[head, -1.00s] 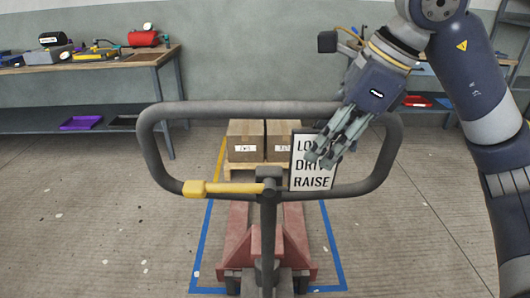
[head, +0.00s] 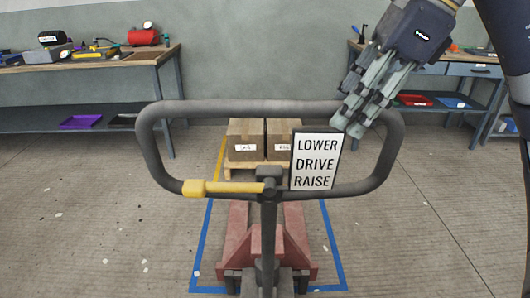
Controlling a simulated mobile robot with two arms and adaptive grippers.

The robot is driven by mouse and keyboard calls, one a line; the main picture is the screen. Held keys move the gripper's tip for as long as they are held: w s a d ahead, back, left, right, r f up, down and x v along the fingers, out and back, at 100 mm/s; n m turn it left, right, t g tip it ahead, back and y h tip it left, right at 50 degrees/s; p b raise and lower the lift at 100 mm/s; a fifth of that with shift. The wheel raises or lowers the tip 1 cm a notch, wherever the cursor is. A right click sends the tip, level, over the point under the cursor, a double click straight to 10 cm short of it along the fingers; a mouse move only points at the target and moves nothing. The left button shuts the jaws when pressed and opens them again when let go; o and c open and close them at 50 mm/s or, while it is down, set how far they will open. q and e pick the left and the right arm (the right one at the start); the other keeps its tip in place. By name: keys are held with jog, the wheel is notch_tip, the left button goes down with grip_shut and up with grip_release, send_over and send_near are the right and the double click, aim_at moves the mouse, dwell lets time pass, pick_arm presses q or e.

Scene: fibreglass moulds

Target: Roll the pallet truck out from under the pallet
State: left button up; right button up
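The pallet truck's dark loop handle (head: 265,108) stands upright in front of me, with a yellow lever (head: 222,187) on its lower left. A sign (head: 315,160) on the handle reads LOWER, DRIVE, RAISE. The red truck body (head: 265,250) is below, its forks reaching away from me toward the wooden pallet (head: 240,170). Two cardboard boxes (head: 245,140) stand on the pallet. My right gripper (head: 347,118) is at the handle's upper right, fingers pointing down-left beside the sign. Whether it touches the bar or how far it is open is unclear. My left gripper is not in view.
Blue tape (head: 200,235) outlines a floor area around the truck, with a yellow strip at its far left. A workbench (head: 90,65) with tools stands at the back left, another bench (head: 455,70) at the back right.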

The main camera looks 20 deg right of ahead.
jog(key=shift+v, duration=2.25)
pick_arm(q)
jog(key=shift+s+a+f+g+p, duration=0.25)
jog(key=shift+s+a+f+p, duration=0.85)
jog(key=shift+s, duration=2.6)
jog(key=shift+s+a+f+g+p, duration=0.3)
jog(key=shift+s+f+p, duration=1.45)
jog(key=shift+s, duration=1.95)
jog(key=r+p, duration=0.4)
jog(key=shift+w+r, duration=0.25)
pick_arm(e)
jog(key=s+r, duration=0.3)
jog(key=r, duration=0.6)
jog(key=shift+a, duration=0.4)
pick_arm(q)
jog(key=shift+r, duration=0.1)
